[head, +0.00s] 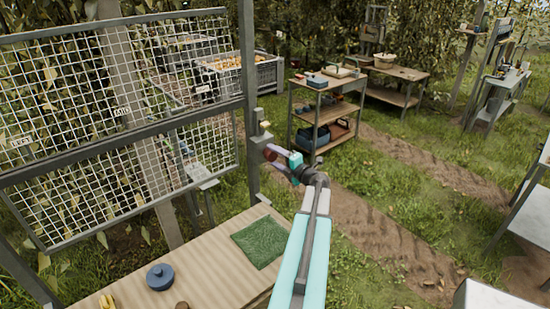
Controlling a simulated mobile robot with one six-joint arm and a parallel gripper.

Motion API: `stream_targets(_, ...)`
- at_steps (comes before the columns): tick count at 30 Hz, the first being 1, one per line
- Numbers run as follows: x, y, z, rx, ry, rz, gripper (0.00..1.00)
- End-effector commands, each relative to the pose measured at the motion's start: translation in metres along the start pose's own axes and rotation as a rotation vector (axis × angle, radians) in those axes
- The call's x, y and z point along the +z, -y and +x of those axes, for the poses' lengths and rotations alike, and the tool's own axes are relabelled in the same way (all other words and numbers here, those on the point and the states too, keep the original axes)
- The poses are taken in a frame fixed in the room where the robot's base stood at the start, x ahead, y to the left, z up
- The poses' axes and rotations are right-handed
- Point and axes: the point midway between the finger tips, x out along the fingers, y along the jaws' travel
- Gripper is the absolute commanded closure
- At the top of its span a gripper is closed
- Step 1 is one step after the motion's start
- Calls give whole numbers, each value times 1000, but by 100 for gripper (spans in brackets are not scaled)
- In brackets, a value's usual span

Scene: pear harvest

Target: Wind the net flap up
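The net flap (90,187) is a white mesh panel in a grey frame at the left of the head view. It hangs below a crossbar, and its lower edge is above the wooden table. A second mesh panel (60,88) is above the crossbar. A small red-brown knob (270,152), which may be the winder's handle, is beside the grey post (251,120). My gripper (275,161) is at this knob, at the end of my teal and grey arm. Its fingers are small here, and I cannot tell whether they are closed on the knob.
The wooden table (200,262) carries a blue lidded pot (160,277), a green mat (260,242) and yellow items (107,301). A shelf cart (326,88) and a crate of fruit (268,72) stand behind. A dirt path (385,235) and grass lie to the right.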

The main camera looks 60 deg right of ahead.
Motion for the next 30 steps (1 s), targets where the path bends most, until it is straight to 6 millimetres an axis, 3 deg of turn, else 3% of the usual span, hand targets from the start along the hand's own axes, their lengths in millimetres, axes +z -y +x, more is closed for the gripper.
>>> stream_targets(11, -1, 0, -1, 1, -1, -1, 37)
stream_targets(17, -1, 1, -11, 1, -1, -1, 37)
stream_targets(30, -2, 2, -67, 1, 0, -1, 37)
